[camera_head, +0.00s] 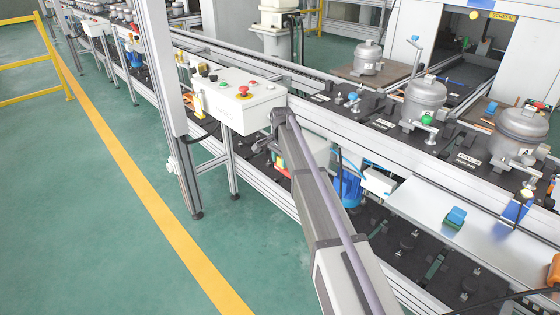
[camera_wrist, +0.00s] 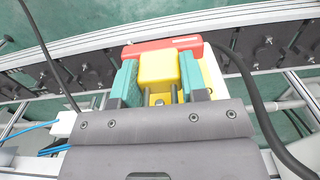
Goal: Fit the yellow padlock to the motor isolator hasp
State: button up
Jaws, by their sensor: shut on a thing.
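The yellow padlock (camera_wrist: 159,68) is between the two teal fingers of my gripper (camera_wrist: 160,78) in the wrist view, and the fingers are shut on it. Two grey shackle legs show at its near side. A red part (camera_wrist: 150,48) lies just beyond the padlock, with a yellow and white edge (camera_wrist: 209,75) at the right. I cannot tell whether this is the isolator, or whether the padlock touches it. The hasp is not clearly visible. In the head view my arm hides most of this spot; red, green and yellow patches (camera_head: 281,159) show beside it.
A white control box (camera_head: 238,98) with a red stop button stands left of my arm. A blue motor (camera_head: 347,188) and a white box (camera_head: 379,182) are to the right. Grey compressors (camera_head: 424,97) stand on the line. A black cable (camera_wrist: 255,95) curves past my gripper's right side.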

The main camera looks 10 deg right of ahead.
jog(key=shift+w+d, duration=0.35)
jog(key=shift+d, duration=0.15)
jog(key=shift+c, duration=0.5)
jog(key=o, duration=1.3)
jog(key=shift+d, duration=0.1)
notch_tip(320, 180, up, 11)
jog(key=p, duration=1.1)
jog(key=shift+r, duration=0.1)
jog(key=shift+f, duration=0.2)
